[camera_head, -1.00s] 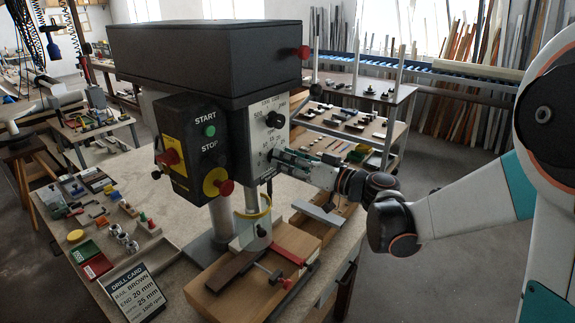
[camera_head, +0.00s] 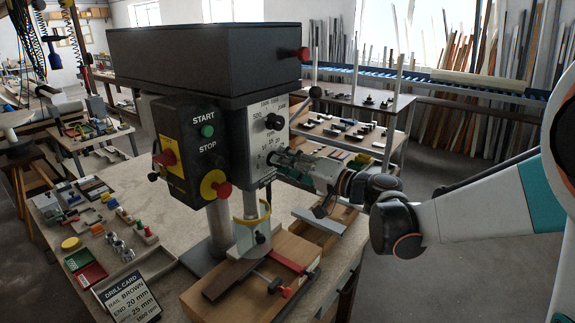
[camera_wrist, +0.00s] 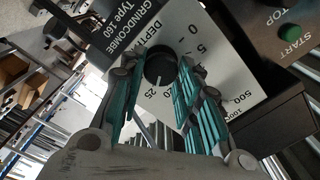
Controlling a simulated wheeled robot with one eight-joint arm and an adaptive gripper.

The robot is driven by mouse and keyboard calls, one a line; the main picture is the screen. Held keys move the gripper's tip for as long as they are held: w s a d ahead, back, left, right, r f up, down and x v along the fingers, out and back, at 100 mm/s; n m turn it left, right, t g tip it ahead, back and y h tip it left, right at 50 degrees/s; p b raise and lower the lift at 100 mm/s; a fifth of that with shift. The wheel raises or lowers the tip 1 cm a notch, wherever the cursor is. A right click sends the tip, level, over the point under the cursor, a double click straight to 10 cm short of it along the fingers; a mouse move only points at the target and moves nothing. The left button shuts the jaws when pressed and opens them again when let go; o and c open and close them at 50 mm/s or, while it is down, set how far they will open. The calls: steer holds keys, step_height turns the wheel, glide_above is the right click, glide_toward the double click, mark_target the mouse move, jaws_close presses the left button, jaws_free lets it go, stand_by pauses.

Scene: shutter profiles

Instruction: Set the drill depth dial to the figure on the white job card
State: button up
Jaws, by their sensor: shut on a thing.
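The depth dial (camera_wrist: 159,66) is a round black knob with a white pointer line, on the drill press's pale front plate marked DEPTH. My gripper (camera_wrist: 155,74) is shut on it, one teal-padded finger on each side. In the wrist view the pointer aims down the picture, near the printed 25 and 20; which it meets exactly I cannot tell.
A speed knob (camera_head: 274,121) sits just above my gripper. The switch box (camera_head: 190,150) with START, STOP and a red-yellow knob is to the left. Below are a wooden block (camera_head: 225,300) with a clamp and a tray with parts. Open floor lies to the right.

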stand_by(0.4)
steer(key=o, duration=1)
steer(key=shift+w, duration=0.1)
steer(key=shift+o, duration=0.2)
steer(key=v, duration=1.2)
